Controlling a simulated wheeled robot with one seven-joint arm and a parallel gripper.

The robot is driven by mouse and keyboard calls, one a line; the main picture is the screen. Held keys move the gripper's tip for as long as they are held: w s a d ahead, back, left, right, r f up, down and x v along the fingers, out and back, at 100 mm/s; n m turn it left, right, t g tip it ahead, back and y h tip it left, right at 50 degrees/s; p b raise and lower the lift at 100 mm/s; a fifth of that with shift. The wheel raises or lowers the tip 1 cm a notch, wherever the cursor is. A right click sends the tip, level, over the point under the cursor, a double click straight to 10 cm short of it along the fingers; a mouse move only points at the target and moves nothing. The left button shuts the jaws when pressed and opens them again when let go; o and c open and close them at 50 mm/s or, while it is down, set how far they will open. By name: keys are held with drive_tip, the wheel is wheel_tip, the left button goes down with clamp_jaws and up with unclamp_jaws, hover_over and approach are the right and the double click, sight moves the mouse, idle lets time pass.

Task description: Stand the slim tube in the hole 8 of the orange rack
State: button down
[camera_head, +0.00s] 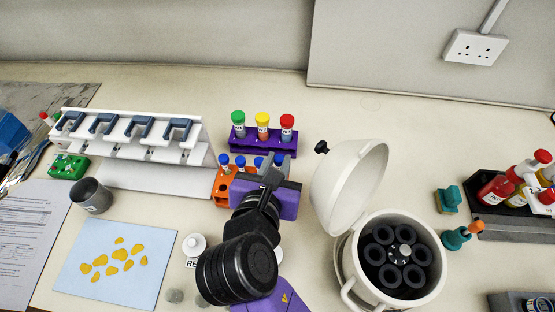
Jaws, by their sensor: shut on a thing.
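The orange rack (219,188) stands near the middle of the bench, in front of the purple rack. Several blue-capped slim tubes (240,163) show along its back edge. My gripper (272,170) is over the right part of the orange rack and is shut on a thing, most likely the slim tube. My gripper and wrist hide the held thing, so I cannot tell its tilt or whether it touches the rack. They also cover much of the rack's right side. Hole 8 and the hole numbers cannot be made out.
A purple rack (262,148) with green-, yellow- and red-capped tubes stands just behind. An open centrifuge (345,262) with its raised lid (347,187) is close on the right. A white pipette stand (150,178) is at left. A blue mat (100,290) with yellow pieces lies front left.

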drive_tip(key=shift+f, duration=0.9)
drive_tip(key=c, duration=1.2)
unclamp_jaws()
drive_tip(key=shift+c, duration=0.2)
drive_tip(key=v, duration=0.7)
drive_tip(key=shift+s+r, duration=0.15)
drive_tip(key=shift+s, duration=0.2)
